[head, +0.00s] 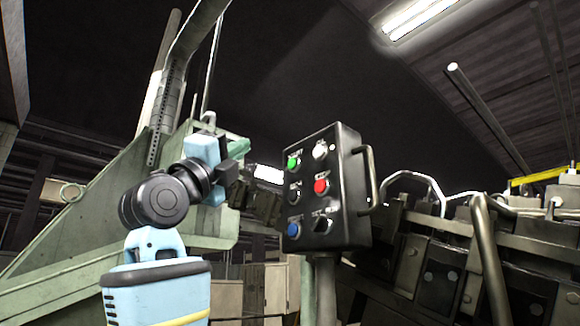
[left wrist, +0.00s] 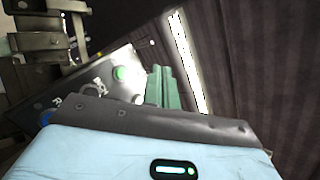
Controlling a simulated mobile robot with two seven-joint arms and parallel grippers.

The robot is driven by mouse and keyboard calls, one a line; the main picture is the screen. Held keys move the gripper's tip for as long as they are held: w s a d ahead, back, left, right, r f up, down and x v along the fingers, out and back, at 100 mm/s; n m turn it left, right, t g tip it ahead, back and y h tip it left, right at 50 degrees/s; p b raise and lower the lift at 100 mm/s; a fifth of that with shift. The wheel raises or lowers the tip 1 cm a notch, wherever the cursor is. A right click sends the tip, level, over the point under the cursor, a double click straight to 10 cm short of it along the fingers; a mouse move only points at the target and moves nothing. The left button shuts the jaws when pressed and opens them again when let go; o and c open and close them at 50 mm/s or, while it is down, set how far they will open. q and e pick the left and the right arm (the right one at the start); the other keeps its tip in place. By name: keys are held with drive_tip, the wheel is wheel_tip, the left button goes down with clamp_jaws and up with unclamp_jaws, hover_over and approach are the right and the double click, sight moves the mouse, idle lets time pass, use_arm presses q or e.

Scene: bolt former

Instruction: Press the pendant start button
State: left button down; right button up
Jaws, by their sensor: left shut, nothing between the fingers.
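The black pendant box (head: 340,185) stands on a post near the middle of the head view, with several coloured buttons on its face. The green button (head: 292,163) is at its upper left; its small label is hard to read. My left gripper (head: 243,147) is shut and empty, left of the pendant and apart from the green button. In the left wrist view, the shut green fingers (left wrist: 158,86) show beside the pendant face (left wrist: 95,85), with the green button (left wrist: 118,73) to their left. My right gripper is not in view.
A red button (head: 321,186) and a blue button (head: 294,227) share the pendant face. A bar handle (head: 371,180) is on the pendant's right side. Green machine framing (head: 100,215) is behind my arm, and dark machinery (head: 440,265) fills the right.

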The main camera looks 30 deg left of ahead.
sight(294, 164)
use_arm(q)
drive_tip(key=shift+d, duration=0.1)
drive_tip(key=w+d, duration=0.3)
drive_tip(key=w, duration=0.5)
drive_tip(key=shift+d, duration=0.15)
idle(0.4)
drive_tip(key=shift+w, duration=0.2)
idle(1.8)
drive_tip(key=shift+w+d, duration=0.15)
drive_tip(key=shift+w, duration=0.1)
